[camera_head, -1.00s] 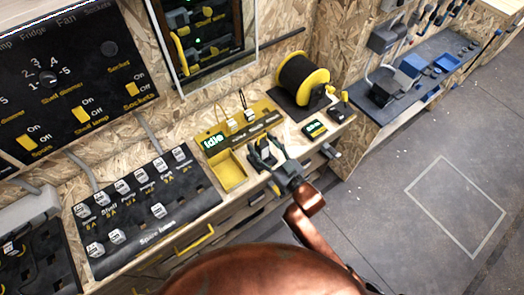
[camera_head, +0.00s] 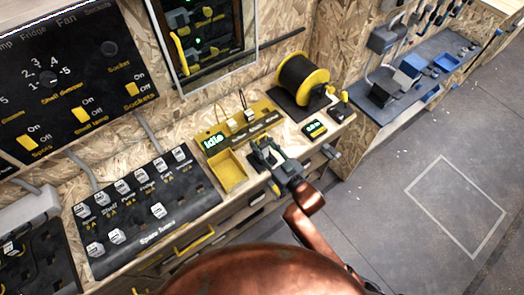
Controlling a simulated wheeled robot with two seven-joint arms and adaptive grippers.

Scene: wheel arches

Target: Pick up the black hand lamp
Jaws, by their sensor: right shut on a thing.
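My right gripper (camera_head: 262,153) reaches in from the lower right, low over the bench, just right of a yellow tray. It is shut on a small dark thing, which fits the black hand lamp. The jaws hide most of it, and its dark colour blends with the fingers, so its shape and any gap to the bench top cannot be told. My left gripper is not in view.
The yellow tray (camera_head: 241,183) and a yellow "Idle" panel (camera_head: 214,140) lie beside the gripper. A yellow-black spool (camera_head: 303,80) stands behind. A black fuse panel (camera_head: 135,200) is at left. The floor (camera_head: 410,250) at right is clear.

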